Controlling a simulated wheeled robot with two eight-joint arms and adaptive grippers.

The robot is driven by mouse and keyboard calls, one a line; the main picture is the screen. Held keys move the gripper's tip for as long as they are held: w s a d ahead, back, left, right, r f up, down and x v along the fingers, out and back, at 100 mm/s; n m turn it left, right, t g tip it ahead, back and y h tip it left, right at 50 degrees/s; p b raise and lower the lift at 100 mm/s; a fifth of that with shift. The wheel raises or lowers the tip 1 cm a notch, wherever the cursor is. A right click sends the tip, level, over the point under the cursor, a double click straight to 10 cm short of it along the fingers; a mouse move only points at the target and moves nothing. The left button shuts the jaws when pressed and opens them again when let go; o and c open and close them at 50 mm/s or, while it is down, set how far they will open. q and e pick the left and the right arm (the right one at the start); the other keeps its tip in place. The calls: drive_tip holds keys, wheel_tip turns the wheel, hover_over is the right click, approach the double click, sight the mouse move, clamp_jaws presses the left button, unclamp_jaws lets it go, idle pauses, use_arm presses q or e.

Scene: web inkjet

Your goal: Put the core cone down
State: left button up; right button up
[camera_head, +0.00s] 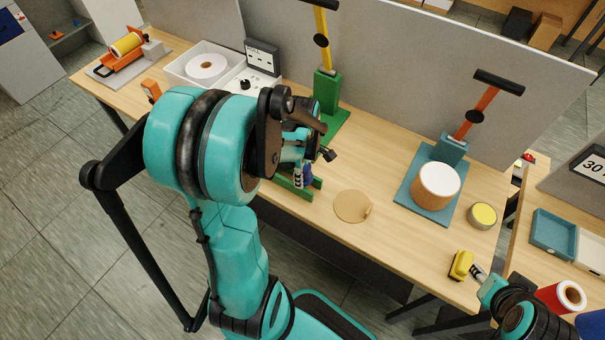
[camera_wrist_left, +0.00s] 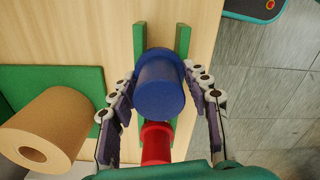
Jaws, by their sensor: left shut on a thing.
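The core cone appears to be the blue cylinder (camera_wrist_left: 161,88) in the left wrist view, with a red part (camera_wrist_left: 156,140) behind it nearer my palm. I cannot tell whether the red part belongs to it. My left gripper (camera_wrist_left: 160,76) is shut on the blue cone, one finger on each side. Green rails (camera_wrist_left: 139,45) lie just beyond and below it; I cannot tell if the cone touches them. In the head view the blue cone (camera_head: 307,177) shows at the green rails (camera_head: 299,190), partly hidden by my left arm. My right gripper (camera_head: 480,275) is at the table's right front; its fingers are unclear.
A brown roll (camera_wrist_left: 45,132) lies on a green base left of the gripper. A tan disc (camera_head: 350,206) lies right of the rails. A white-topped roll (camera_head: 436,186) stands on a blue press. A yellow object (camera_head: 461,265) sits by my right gripper. The front middle is mostly clear.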

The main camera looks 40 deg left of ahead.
use_arm(q)
drive_tip(key=shift+r, duration=0.1)
drive_tip(key=shift+f+b, duration=0.4)
drive_tip(key=shift+f, duration=0.05)
drive_tip(key=o, duration=1.3)
drive_tip(key=shift+c, duration=0.2)
wheel_tip(320, 180, up, 13)
drive_tip(key=p, duration=0.5)
drive_tip(key=shift+f, duration=0.1)
drive_tip(key=s+d+r+m+t, duration=0.2)
drive_tip(key=d+m, duration=0.5)
drive_tip(key=m, duration=0.4)
drive_tip(key=s+d+r+m+t, duration=0.1)
drive_tip(key=d+r+m+t, duration=0.2)
drive_tip(key=d+m+t, duration=0.2)
drive_tip(key=d+m, duration=0.3)
drive_tip(key=m, duration=0.3)
drive_tip(key=shift+s+d+r, duration=0.15)
drive_tip(key=shift+s+d, duration=0.05)
drive_tip(key=shift+s, duration=0.15)
